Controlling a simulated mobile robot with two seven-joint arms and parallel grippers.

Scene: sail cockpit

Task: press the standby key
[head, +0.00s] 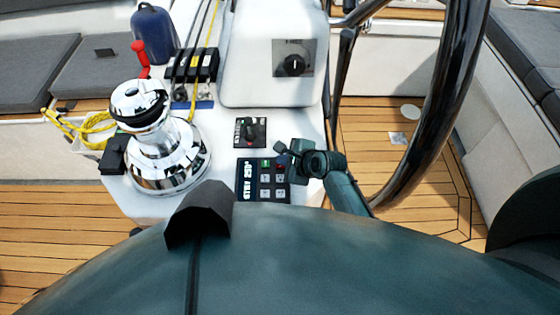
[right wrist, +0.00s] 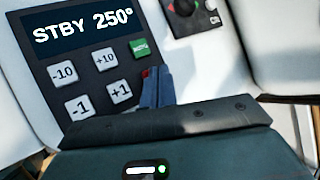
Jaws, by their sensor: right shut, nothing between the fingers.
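The autopilot keypad (head: 250,180) is a dark panel on the white console. Its display (right wrist: 85,25) reads STBY 250°. In the right wrist view I see grey keys marked -10, +10, -1 and +1, and a green key (right wrist: 140,49). A red key (right wrist: 146,73) shows only as a sliver beside my fingertips; its label is hidden, so I cannot confirm it is the standby key. My right gripper (right wrist: 154,86) is shut and empty, its fingertips over or at the red key; contact is unclear. In the head view my right gripper (head: 289,164) is at the keypad's right edge.
A switch panel (head: 250,132) with a dark knob lies just beyond the keypad. A chrome winch (head: 165,150) stands to the left. The steering wheel (head: 440,110) rises at the right. A rotary switch plate (head: 294,58) is on the white housing behind.

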